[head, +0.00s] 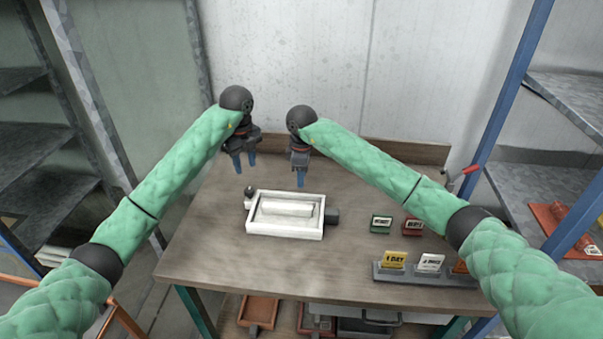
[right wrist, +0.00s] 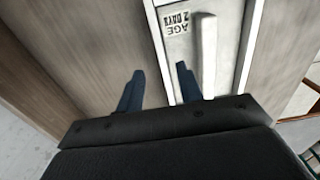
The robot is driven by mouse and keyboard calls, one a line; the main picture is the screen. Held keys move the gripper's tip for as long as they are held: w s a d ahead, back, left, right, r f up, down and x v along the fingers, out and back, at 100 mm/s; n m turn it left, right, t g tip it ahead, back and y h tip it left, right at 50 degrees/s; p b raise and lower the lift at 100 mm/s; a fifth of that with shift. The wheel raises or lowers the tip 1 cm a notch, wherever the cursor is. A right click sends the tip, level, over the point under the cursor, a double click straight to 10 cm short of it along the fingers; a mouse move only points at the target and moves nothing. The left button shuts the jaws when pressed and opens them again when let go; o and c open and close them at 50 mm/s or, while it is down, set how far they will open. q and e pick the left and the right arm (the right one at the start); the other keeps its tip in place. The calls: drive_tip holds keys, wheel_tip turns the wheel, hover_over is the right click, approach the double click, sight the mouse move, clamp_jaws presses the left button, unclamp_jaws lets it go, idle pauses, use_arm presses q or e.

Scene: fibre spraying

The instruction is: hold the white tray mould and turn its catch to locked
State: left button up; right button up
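The white tray mould (head: 285,233) lies flat on the table, with a white raised bar inside it. A dark round knob (head: 250,191) sits at its far left corner and a dark block (head: 332,215) at its right side; I cannot tell which is the catch or how it is turned. My left gripper (head: 245,161) is open and empty, above and behind the mould's left end. My right gripper (head: 301,178) hangs above the mould's back edge. In the right wrist view its fingers (right wrist: 160,85) are apart and empty, with the mould (right wrist: 255,45) below.
A grey rack (head: 425,278) with upright cards, one reading 1 DAY, is at the front right. The table's left and front are clear. A wooden backboard edges the rear.

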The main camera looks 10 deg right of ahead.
sight(249, 190)
wheel_tip(249, 190, down, 7)
drive_tip(key=shift+r, duration=0.1)
idle(0.3)
clamp_jaws()
use_arm(q)
drive_tip(key=o, duration=0.3)
drive_tip(key=shift+o, duration=0.2)
wheel_tip(249, 190, down, 10)
drive_tip(key=m, duration=0.6)
idle(0.4)
